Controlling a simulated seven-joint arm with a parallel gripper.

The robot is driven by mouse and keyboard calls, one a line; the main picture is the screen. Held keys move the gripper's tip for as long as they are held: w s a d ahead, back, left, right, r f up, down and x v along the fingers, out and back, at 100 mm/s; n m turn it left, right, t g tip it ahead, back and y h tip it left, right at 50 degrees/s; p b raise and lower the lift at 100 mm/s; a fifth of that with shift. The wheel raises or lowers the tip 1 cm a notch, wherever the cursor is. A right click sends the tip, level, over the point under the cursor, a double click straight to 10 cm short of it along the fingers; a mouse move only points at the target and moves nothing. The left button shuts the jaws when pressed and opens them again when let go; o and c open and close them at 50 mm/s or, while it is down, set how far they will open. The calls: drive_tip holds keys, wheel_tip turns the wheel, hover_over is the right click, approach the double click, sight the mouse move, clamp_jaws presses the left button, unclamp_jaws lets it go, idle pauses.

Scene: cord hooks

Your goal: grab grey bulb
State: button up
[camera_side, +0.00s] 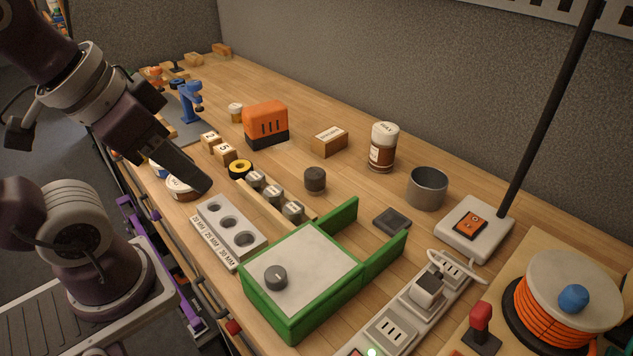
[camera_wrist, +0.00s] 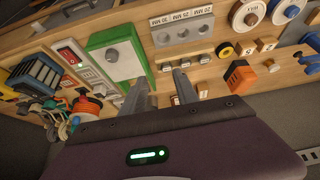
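I cannot pick out a clear bulb shape. A dark grey round knob (camera_side: 276,277) sits on the pale top of a green box (camera_side: 310,305); in the wrist view the knob (camera_wrist: 112,56) is at upper left. A dark grey short cylinder (camera_side: 315,180) stands on the bench behind the row of small grey cylinders (camera_side: 272,193). My gripper (camera_side: 198,184) hangs over the bench's near edge, left of these things. In the wrist view my gripper (camera_wrist: 158,82) has its two fingers apart with nothing held between them.
A grey block with holes (camera_side: 229,232) lies near the front edge. An orange-black box (camera_side: 265,124), brown jar (camera_side: 383,147) and grey cup (camera_side: 427,187) stand behind. Power strip (camera_side: 425,290), lamp base (camera_side: 474,225) and orange cord reel (camera_side: 556,305) fill the right.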

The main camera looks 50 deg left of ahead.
drive_tip(key=o, duration=0.7)
drive_tip(key=n+g+h, duration=0.2)
drive_tip(key=n+h, duration=0.9)
drive_tip(key=n, duration=0.8)
hover_over(308, 171)
drive_tip(key=s+d, duration=0.1)
drive_tip(key=s, duration=0.4)
wheel_tip(308, 171, down, 12)
drive_tip(key=a+f+n+t, duration=0.1)
drive_tip(key=w+a+f+n+t, duration=0.1)
drive_tip(key=a+f+n, duration=0.1)
drive_tip(key=w+a+f+n+t, duration=0.1)
drive_tip(key=a+f+n, duration=0.1)
drive_tip(key=shift+w+a+h, duration=0.1)
drive_tip(key=shift+w+h, duration=0.15)
drive_tip(key=shift+h, duration=0.05)
drive_tip(key=x, duration=0.7)
drive_tip(key=shift+r, duration=0.2)
